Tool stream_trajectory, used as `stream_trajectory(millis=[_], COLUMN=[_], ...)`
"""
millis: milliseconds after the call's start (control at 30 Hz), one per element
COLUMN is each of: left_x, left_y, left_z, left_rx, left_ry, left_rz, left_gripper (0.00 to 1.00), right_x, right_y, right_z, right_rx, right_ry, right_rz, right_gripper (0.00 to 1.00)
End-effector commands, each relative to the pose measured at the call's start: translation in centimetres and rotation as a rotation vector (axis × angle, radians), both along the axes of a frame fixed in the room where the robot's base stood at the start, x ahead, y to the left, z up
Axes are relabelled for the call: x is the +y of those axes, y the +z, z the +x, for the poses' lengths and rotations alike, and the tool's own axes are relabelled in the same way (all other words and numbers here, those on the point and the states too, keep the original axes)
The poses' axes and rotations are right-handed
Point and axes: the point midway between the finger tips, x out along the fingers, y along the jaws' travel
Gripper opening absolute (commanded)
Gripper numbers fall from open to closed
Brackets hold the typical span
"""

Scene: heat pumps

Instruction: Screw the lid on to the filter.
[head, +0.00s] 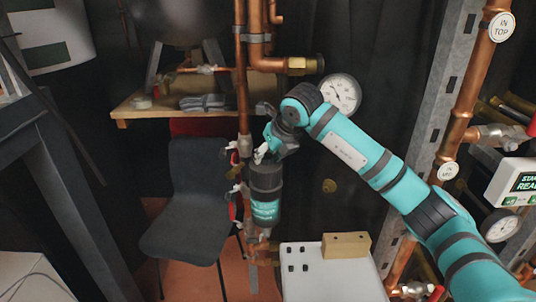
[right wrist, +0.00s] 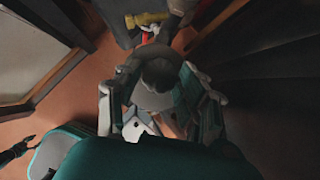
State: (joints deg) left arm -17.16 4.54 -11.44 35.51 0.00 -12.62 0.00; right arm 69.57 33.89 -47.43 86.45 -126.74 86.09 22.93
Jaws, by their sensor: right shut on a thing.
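The filter (head: 265,210) is an upright cylinder with a teal lower part, standing on the copper pipework in the head view. A dark round lid (head: 266,180) is at its top, in line with it. I cannot tell whether the thread is engaged. My right gripper (head: 262,156) points down from above, shut on the lid. In the right wrist view my right gripper's fingers (right wrist: 158,95) stand on both sides of a dark round top, the lid (right wrist: 158,72). The seam between lid and filter is hidden there. My left gripper is not in view.
A dark chair (head: 185,195) stands left of the filter. A white table (head: 330,275) with a wooden block (head: 346,245) is below right. A shelf (head: 150,108) with gloves is behind left. Copper pipes (head: 241,80) and a pressure gauge (head: 340,94) are close to my right arm.

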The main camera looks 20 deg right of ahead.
Motion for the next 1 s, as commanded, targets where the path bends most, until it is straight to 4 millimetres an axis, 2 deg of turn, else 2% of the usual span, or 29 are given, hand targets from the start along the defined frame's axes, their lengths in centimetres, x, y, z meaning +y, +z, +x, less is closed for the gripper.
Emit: stream_trajectory(millis=[1000], left_x=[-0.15], left_y=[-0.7], left_z=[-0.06], left_rx=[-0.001], left_ry=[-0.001], left_rz=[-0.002], left_gripper=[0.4], right_x=[0.03], right_y=[-0.79], right_z=[0.01], right_rx=[-0.001], right_ry=[0.0], right_rz=[0.0], right_gripper=[0.0])
